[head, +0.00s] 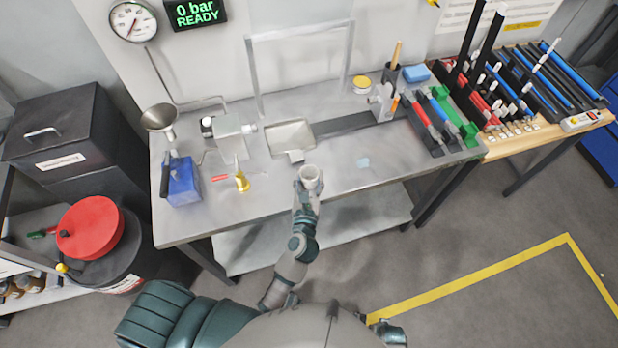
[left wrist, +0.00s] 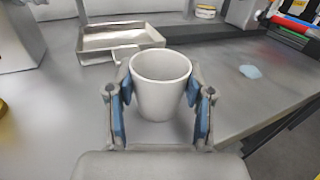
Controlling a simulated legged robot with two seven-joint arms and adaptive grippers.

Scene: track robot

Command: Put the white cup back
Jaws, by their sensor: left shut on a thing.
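The white cup (head: 310,176) is upright in my left gripper (head: 307,184), over the front part of the metal workbench (head: 350,183). In the left wrist view the cup (left wrist: 160,84) sits between the two blue-padded fingers of the left gripper (left wrist: 160,100), which are shut on its sides. The cup looks empty inside. I cannot tell whether its base touches the bench. My right gripper is not in view.
A shallow metal tray (head: 292,137) lies just behind the cup. A pale blue spot (head: 363,163) marks the bench to the right. A blue box (head: 181,182) and a brass fitting (head: 241,182) stand left. The front right of the bench is clear.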

